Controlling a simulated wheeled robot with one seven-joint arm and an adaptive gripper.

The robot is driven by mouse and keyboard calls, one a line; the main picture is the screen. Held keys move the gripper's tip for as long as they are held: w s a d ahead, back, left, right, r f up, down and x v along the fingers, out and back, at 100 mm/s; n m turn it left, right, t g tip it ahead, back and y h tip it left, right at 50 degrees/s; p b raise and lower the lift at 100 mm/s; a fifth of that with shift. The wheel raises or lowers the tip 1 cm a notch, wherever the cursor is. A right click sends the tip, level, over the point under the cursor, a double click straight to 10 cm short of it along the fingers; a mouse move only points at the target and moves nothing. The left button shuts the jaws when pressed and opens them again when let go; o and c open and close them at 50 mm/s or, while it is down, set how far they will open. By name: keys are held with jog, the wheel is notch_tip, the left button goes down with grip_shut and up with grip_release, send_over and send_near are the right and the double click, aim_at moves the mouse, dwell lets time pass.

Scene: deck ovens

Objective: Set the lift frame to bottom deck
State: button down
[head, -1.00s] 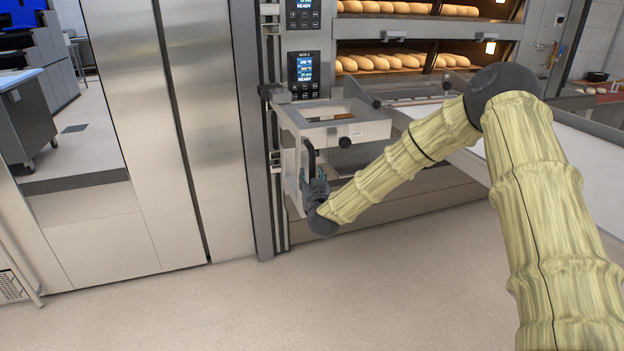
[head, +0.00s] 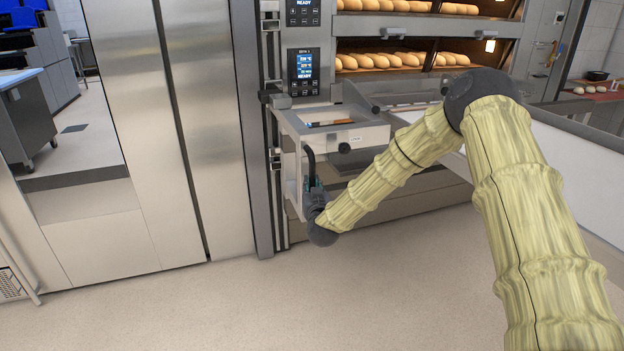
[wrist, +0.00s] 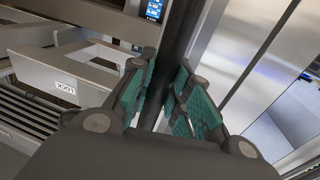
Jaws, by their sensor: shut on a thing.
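The lift frame (head: 372,136) is a pale grey open box on the oven's left column, with a black knob and small label on its front. It stands below the lower lit display. It also shows at the left of the wrist view (wrist: 62,75), its label reading LOCK. A dark upright handle bar (head: 309,158) hangs at its left side. My gripper (head: 314,184) is shut on this handle bar, low on it. In the wrist view the green pads of my gripper (wrist: 165,85) lie on both sides of the dark bar (wrist: 180,35). The bottom deck opening is mostly hidden by my arm and the frame.
Two lit decks with loaves (head: 385,61) show above the frame. A vertical rail (head: 273,130) runs beside it. A tall steel cabinet (head: 205,120) stands at the left. A white loader belt (head: 575,140) lies at the right. The floor in front is clear.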

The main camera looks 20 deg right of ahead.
notch_tip(320, 180, down, 28)
jog(key=b, duration=0.9)
jog(key=shift+w+r, duration=0.15)
jog(key=shift+r, duration=0.05)
jog(key=shift+d+r, duration=0.1)
jog(key=shift+r, duration=0.05)
jog(key=c, duration=1.3)
grip_release()
jog(key=s, duration=0.4)
jog(key=s+a, duration=0.1)
jog(key=s, duration=0.3)
jog(key=s+a, duration=0.1)
jog(key=s, duration=0.3)
